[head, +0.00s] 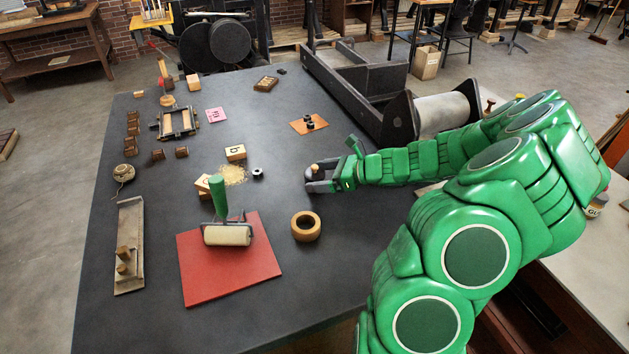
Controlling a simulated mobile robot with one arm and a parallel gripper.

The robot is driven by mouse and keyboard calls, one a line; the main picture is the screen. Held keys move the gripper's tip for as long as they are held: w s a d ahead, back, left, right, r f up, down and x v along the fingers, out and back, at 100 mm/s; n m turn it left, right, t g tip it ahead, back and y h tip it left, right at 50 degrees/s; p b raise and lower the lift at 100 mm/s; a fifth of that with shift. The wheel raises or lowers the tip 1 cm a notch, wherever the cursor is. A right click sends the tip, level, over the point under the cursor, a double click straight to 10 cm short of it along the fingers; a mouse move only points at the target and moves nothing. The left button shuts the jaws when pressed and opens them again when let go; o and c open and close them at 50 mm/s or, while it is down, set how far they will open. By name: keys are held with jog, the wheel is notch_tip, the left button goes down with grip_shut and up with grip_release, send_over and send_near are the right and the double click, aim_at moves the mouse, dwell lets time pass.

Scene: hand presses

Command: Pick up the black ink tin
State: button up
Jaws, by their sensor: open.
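My gripper (309,181) is open above or at the dark tabletop, right of its middle, with its fingers pointing left. A small dark thing with a pale wooden knob (315,167) is at the upper finger; I cannot tell whether they touch. A small black round piece (257,173) stands to the left of my gripper, apart from it, and may be the black ink tin. Small black pieces (310,122) also stand on an orange-brown mat beyond my gripper. All are too small to tell which is the tin.
A roller with a green handle (220,200) rests on a red slab (258,282) at the front. A wooden ring (306,227) lies near my gripper. Wooden blocks (235,153) and tan grains (233,174) lie left of centre. A large press (385,105) fills the back right.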

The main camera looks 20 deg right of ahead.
aim_at(308, 176)
jog(key=x, duration=0.2)
jog(key=shift+w+a+f, duration=0.1)
jog(key=shift+w+f, duration=0.15)
jog(key=shift+w, duration=0.2)
jog(key=shift+w+a+f, duration=0.25)
jog(key=shift+w+a, duration=0.15)
jog(key=shift+a, duration=0.1)
jog(key=shift+c, duration=0.2)
jog(key=c, duration=1.2)
